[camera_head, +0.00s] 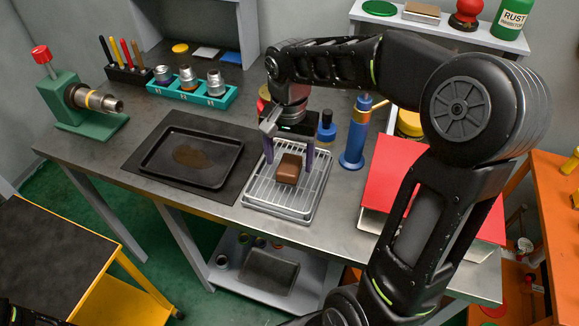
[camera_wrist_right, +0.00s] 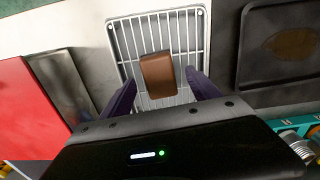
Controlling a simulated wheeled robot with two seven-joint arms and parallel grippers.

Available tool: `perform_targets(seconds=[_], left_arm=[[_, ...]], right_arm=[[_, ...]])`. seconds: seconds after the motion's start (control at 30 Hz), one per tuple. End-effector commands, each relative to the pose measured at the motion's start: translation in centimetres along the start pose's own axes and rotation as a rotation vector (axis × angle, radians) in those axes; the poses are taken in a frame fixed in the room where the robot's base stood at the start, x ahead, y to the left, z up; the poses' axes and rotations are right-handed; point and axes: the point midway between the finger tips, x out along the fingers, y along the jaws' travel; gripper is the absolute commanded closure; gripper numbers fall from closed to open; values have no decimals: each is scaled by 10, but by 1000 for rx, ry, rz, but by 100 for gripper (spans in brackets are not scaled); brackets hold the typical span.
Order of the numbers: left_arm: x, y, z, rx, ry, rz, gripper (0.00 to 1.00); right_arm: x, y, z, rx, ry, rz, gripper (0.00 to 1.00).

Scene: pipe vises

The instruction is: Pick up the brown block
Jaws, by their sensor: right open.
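The brown block (camera_head: 288,169) rests on a wire rack in a grey tray (camera_head: 258,197) near the front edge of the workbench. It also shows in the right wrist view (camera_wrist_right: 158,75), slightly tilted on the rack. My right gripper (camera_head: 289,159) is open above the tray, with its purple fingers apart on either side of the block in the head view. In the right wrist view the fingertips (camera_wrist_right: 161,82) are apart, with the block beyond and between them; nothing is held. My left gripper is not in view.
A black tray (camera_head: 165,170) lies left of the rack. A blue cylinder (camera_head: 354,140) and a red folder (camera_head: 385,168) stand to the right. A teal holder with several metal fittings (camera_head: 205,97) and a green vise (camera_head: 75,95) are at the back left.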

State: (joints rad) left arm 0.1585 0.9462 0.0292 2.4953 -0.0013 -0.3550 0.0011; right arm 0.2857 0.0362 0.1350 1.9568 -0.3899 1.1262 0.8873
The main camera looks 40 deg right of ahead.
Motion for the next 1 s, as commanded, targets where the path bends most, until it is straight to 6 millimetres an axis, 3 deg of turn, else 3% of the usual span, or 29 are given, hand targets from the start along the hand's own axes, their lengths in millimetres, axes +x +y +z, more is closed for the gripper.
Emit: perform_targets(seconds=[0.2, 0.8, 1.0], left_arm=[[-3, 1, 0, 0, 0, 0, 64], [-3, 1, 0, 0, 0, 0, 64], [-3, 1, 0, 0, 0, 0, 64]], right_arm=[[25, 1, 1, -1, -1, 2, 29], [26, 0, 0, 0, 1, 0, 29], [26, 0, 0, -1, 1, 0, 45]])
